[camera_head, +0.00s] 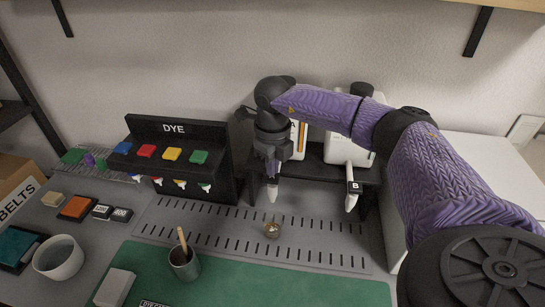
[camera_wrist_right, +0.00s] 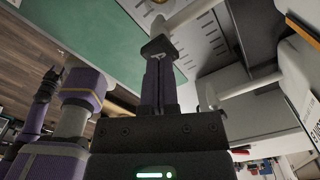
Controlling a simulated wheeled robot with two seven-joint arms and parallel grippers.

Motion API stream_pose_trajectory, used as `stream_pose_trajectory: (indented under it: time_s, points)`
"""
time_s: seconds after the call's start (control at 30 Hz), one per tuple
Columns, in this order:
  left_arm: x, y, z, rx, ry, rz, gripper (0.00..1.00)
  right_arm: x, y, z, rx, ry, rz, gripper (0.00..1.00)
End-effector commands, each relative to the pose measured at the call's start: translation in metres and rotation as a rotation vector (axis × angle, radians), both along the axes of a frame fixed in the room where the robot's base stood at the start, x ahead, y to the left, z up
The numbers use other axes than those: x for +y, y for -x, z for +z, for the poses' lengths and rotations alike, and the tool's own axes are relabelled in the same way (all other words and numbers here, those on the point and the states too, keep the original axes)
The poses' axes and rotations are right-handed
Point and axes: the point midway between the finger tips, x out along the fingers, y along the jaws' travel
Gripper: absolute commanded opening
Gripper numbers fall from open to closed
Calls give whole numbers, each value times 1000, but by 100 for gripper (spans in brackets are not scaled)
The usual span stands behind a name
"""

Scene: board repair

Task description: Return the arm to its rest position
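My right arm (camera_head: 440,175), in a purple sleeve, reaches in from the right of the head view. Its gripper (camera_head: 270,165) points down in front of the left dispenser, above that dispenser's white nozzle (camera_head: 272,192). In the right wrist view the two fingers (camera_wrist_right: 158,62) lie side by side with only a thin line between them. Their tips meet a black block marked A (camera_wrist_right: 160,46) on the nozzle; whether they touch it is unclear. I see nothing held between them.
The second dispenser (camera_head: 345,150), with nozzle block B (camera_head: 354,187), stands close to the right. A small brass-coloured dish (camera_head: 272,230) lies on the slotted plate (camera_head: 200,222) below. The DYE rack (camera_head: 180,130) is left.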

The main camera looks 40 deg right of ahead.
Motion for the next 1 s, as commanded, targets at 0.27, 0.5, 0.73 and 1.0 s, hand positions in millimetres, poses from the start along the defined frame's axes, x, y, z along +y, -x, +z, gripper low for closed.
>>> stream_pose_trajectory:
  time_s: [0.27,0.5,0.73,1.0]
  points:
    - [0,0,0,0,0,0,59,0,0,0,0,0,0,0]
    - [0,0,0,0,0,0,59,0,0,0,0,0,0,0]
    - [0,-1,6,-2,-1,0,59,0,0,7,-1,0,0,0]
    - [0,-4,43,-12,0,0,59,0,0,46,-2,0,0,0]
